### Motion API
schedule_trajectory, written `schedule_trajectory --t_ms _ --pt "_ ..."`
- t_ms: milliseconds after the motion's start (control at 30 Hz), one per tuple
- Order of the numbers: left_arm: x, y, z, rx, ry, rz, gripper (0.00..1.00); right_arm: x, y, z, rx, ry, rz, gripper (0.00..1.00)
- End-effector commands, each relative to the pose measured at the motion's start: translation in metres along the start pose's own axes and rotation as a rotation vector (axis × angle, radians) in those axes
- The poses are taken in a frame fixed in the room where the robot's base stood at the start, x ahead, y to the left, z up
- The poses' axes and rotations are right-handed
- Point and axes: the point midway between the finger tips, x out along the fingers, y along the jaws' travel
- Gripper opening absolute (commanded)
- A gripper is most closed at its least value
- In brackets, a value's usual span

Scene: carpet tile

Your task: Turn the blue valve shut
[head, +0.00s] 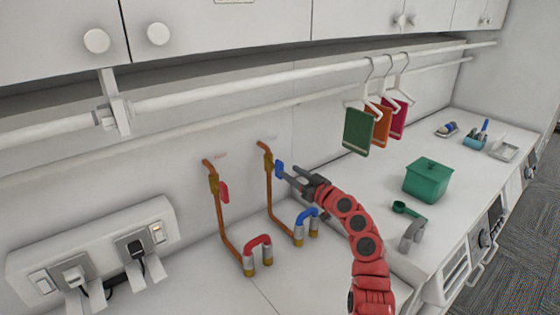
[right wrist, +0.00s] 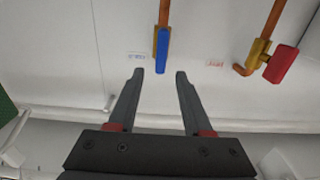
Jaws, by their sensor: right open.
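The blue valve handle (head: 280,169) sits on a brass valve body (head: 268,164) on the right-hand copper pipe at the back wall. In the right wrist view the blue handle (right wrist: 162,50) lies lengthwise in line with its pipe. My right gripper (head: 286,176) reaches in from the right with its fingertips close to the handle. In the right wrist view my right gripper (right wrist: 160,73) is open and empty, its two fingers apart, with the handle's end just ahead of the gap. My left gripper is not in view.
A red valve handle (head: 224,192) is on the pipe to the left. Red (head: 258,246) and blue (head: 306,219) bent hoses are below. A rail (head: 270,78) with hangers crosses above. A green box (head: 427,180) and a green scoop (head: 405,209) are on the counter at right.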

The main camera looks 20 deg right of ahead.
Motion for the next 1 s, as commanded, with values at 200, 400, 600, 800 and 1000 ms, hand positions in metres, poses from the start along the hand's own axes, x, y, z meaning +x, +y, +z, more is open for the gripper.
schedule_trajectory --t_ms 200,400,600,800,1000 --pt "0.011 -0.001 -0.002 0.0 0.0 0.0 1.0 0.033 -0.001 -0.002 0.002 -0.002 -0.002 0.5" --pt "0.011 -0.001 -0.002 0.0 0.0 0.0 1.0 0.053 -0.001 -0.001 0.001 0.001 -0.004 0.5" --pt "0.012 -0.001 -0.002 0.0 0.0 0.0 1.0 0.063 -0.001 -0.001 0.0 0.0 -0.001 0.5" --pt "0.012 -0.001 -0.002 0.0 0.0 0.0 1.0 0.065 -0.001 -0.001 -0.002 0.001 0.0 0.5" --pt "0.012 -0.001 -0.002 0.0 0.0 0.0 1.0 0.065 0.0 -0.001 -0.002 0.0 0.0 0.37"
